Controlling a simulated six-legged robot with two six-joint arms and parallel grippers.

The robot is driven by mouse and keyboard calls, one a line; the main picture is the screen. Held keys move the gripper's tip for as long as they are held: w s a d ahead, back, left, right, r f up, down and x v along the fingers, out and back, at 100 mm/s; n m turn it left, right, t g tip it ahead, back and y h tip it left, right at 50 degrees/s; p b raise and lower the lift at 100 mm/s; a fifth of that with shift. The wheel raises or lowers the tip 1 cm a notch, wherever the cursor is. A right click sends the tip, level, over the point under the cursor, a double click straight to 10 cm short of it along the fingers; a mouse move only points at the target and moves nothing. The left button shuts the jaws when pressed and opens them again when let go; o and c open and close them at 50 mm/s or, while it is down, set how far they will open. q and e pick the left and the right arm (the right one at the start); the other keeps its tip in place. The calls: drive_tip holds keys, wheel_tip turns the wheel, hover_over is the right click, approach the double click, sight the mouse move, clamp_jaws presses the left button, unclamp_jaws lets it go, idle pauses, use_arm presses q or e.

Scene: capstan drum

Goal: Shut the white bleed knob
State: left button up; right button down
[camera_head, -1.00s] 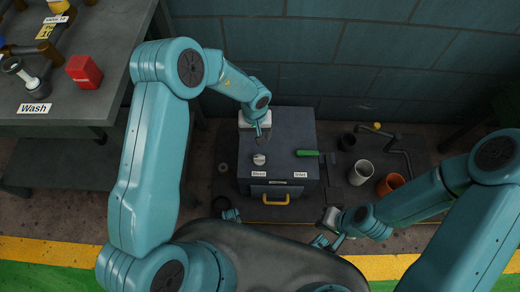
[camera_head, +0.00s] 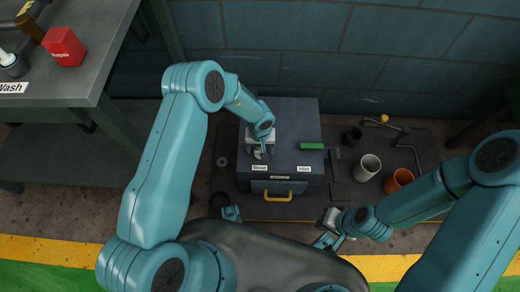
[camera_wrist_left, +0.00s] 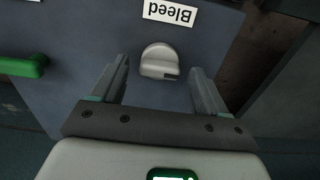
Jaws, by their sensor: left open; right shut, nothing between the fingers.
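The white bleed knob (camera_wrist_left: 160,61) sits on top of the dark grey box (camera_head: 300,122), beside the label "Bleed" (camera_wrist_left: 171,12). In the head view my left gripper (camera_head: 259,153) is over the knob and mostly hides it. In the left wrist view my left gripper (camera_wrist_left: 157,85) is open, with one finger on each side of the knob and visible gaps on both sides. Whether the fingers are down at the knob's height I cannot tell. My right gripper (camera_head: 326,240) is shut and empty, low in front of the box, away from the knob.
A green handle (camera_head: 311,146) is on the box top by the "Inlet" label (camera_head: 305,169). A yellow drawer handle (camera_head: 277,196) is on the front. A white cup (camera_head: 368,167) and an orange cup (camera_head: 399,179) stand right of the box. A bench (camera_head: 85,85) stands at left.

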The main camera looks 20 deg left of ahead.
use_arm(q)
drive_tip(key=shift+f, duration=0.25)
drive_tip(key=c, duration=1.1)
drive_tip(key=shift+o, duration=0.2)
